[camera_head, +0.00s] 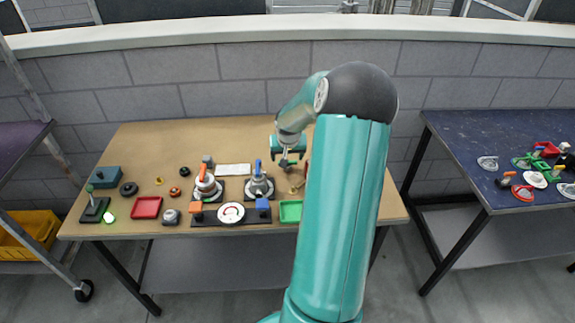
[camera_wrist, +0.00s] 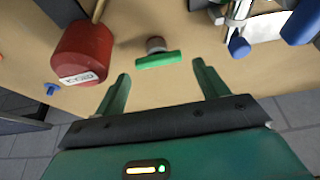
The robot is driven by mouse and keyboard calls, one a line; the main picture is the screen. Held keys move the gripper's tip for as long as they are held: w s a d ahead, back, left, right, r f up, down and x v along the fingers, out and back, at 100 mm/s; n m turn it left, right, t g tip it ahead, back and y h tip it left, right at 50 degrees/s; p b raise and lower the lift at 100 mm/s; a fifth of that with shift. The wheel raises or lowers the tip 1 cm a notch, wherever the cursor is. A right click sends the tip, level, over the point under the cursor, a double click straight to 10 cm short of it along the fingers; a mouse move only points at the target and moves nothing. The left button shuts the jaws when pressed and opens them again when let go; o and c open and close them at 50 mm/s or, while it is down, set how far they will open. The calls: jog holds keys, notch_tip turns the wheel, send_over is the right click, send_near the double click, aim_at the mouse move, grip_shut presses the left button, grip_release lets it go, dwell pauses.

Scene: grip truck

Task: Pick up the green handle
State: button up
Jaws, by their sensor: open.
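The green handle (camera_wrist: 158,60) shows in the wrist view as a short green bar with a small grey-brown round piece (camera_wrist: 156,44) behind it. It lies on the tan table, ahead of and between my two fingers. My gripper (camera_wrist: 160,75) is open, its green fingers spread on either side, with nothing between the tips. In the head view my gripper (camera_head: 288,162) is over the right part of the table. My arm hides some of that area, and I cannot make out the handle there.
In the wrist view a red labelled block (camera_wrist: 82,52) stands left of the handle, near my left finger. A blue-tipped part (camera_wrist: 239,47) stands to the right. In the head view, red (camera_head: 146,207) and green (camera_head: 291,211) trays lie near the front edge of the wooden table (camera_head: 150,140).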

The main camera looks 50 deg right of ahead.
jog(key=x, duration=0.5)
jog(key=shift+s, duration=0.1)
jog(key=c, duration=0.8)
jog(key=shift+r, duration=0.15)
